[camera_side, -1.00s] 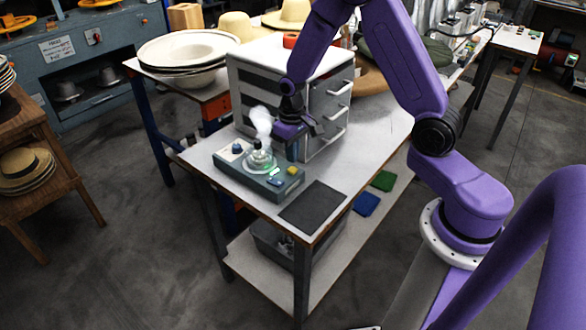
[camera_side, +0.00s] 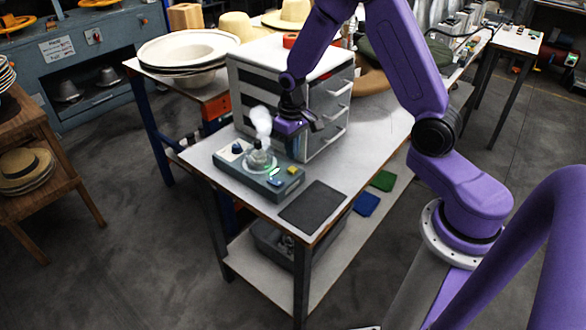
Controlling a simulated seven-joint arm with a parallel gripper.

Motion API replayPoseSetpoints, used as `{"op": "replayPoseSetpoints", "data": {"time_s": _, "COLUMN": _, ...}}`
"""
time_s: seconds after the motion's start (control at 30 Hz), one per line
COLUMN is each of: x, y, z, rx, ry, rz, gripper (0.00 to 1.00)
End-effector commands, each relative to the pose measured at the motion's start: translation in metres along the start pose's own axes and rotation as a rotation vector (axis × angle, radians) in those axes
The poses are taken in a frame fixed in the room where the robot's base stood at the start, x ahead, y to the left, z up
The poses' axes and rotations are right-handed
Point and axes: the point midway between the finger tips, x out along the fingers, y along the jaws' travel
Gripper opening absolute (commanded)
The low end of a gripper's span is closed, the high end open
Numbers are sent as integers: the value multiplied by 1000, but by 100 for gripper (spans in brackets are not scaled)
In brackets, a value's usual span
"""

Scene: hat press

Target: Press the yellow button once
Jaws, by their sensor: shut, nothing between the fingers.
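The grey-green control box (camera_side: 231,165) sits on the front of the work table. The small yellow button (camera_side: 292,170) is on the box's top at its right end. A blue button (camera_side: 274,182) lies just in front of it. My gripper (camera_side: 295,148) is shut and empty. It appears to be above and behind the yellow button, apart from it; the fingertips are small and hard to make out against the cabinet.
A steaming metal fitting (camera_side: 259,158) and a dark blue knob (camera_side: 237,148) stand on the box left of the buttons. A grey drawer cabinet (camera_side: 323,135) rises close behind my gripper. A dark mat (camera_side: 313,206) lies flat at the table's front right.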

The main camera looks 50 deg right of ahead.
Motion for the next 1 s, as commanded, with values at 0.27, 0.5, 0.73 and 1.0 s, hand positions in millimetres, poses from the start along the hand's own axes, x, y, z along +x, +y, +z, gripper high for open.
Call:
{"op": "replayPoseSetpoints", "data": {"time_s": 0.27, "x": -4, "y": 0, "z": 0, "rx": 0, "ry": 0, "rz": 0, "gripper": 0}}
{"op": "replayPoseSetpoints", "data": {"time_s": 0.5, "x": -7, "y": 0, "z": 0, "rx": 0, "ry": 0, "rz": 0, "gripper": 0}}
{"op": "replayPoseSetpoints", "data": {"time_s": 0.73, "x": -10, "y": 0, "z": 0, "rx": 0, "ry": 0, "rz": 0, "gripper": 0}}
{"op": "replayPoseSetpoints", "data": {"time_s": 1.0, "x": -13, "y": 0, "z": 0, "rx": 0, "ry": 1, "rz": 0, "gripper": 0}}
